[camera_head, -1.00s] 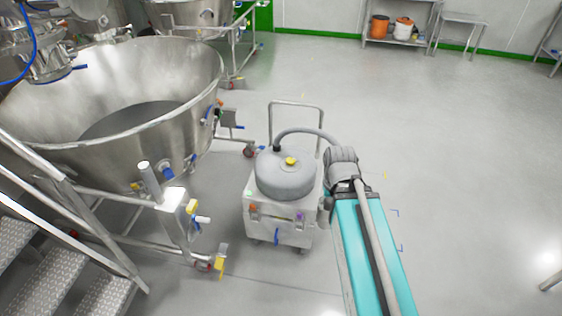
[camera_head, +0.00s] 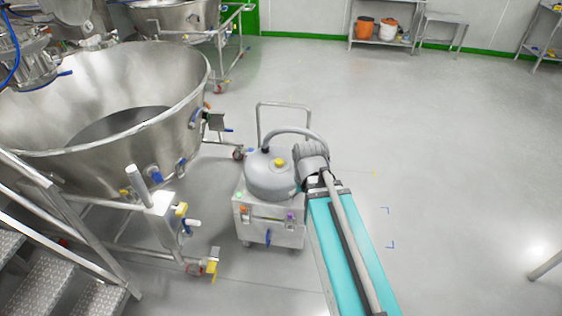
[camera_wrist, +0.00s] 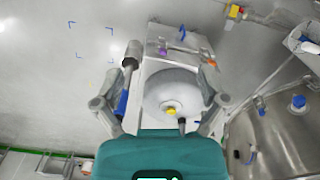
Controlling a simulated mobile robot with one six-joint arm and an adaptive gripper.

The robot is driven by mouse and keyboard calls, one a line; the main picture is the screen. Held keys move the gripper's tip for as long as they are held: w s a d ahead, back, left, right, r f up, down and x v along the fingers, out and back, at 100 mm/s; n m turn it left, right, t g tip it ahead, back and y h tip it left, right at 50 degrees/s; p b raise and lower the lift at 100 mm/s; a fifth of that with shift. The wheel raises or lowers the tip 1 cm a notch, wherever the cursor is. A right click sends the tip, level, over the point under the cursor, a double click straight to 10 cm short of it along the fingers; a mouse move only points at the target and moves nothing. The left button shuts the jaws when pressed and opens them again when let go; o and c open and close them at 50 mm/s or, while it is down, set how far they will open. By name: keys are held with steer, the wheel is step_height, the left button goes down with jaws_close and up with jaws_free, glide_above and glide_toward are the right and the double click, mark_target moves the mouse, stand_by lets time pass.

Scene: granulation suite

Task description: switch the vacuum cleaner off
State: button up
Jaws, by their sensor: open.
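The vacuum cleaner (camera_head: 270,182) stands on the floor in the middle of the head view. It has a round grey top with a yellow knob (camera_head: 280,162) and a box-shaped metal base (camera_head: 272,231). An orange control (camera_head: 244,210) and a purple control (camera_head: 290,216) sit on the base, with a small green spot (camera_head: 239,196) at its upper left. In the wrist view, the purple control (camera_wrist: 162,51) and orange control (camera_wrist: 182,33) show beyond the grey top (camera_wrist: 172,92). My gripper (camera_wrist: 170,62) is open over the vacuum cleaner, with no visible contact. My arm hides part of its right side.
A large steel bowl on a wheeled frame (camera_head: 185,105) stands left of the vacuum cleaner. Metal steps (camera_head: 40,285) are at the lower left. A shelf with buckets (camera_head: 352,42) stands at the back. The floor on the right is largely clear.

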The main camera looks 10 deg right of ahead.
mark_target(279, 161)
steer(key=w+f+m+b, duration=0.3)
steer(key=w, duration=1.1)
steer(key=w+f+m+b, duration=0.3)
steer(key=w+m, duration=0.1)
steer(key=w, duration=1.1)
steer(key=w+f+m+b, duration=0.3)
steer(key=w+f, duration=0.1)
steer(key=w, duration=1)
steer(key=shift+w+a+m+b, duration=0.3)
steer(key=shift+a, duration=0.15)
steer(key=shift+f, duration=0.1)
step_height(279, 161, down, 14)
steer(key=b, duration=1.3)
steer(key=shift+r+b, duration=0.25)
steer(key=shift+b, duration=0.15)
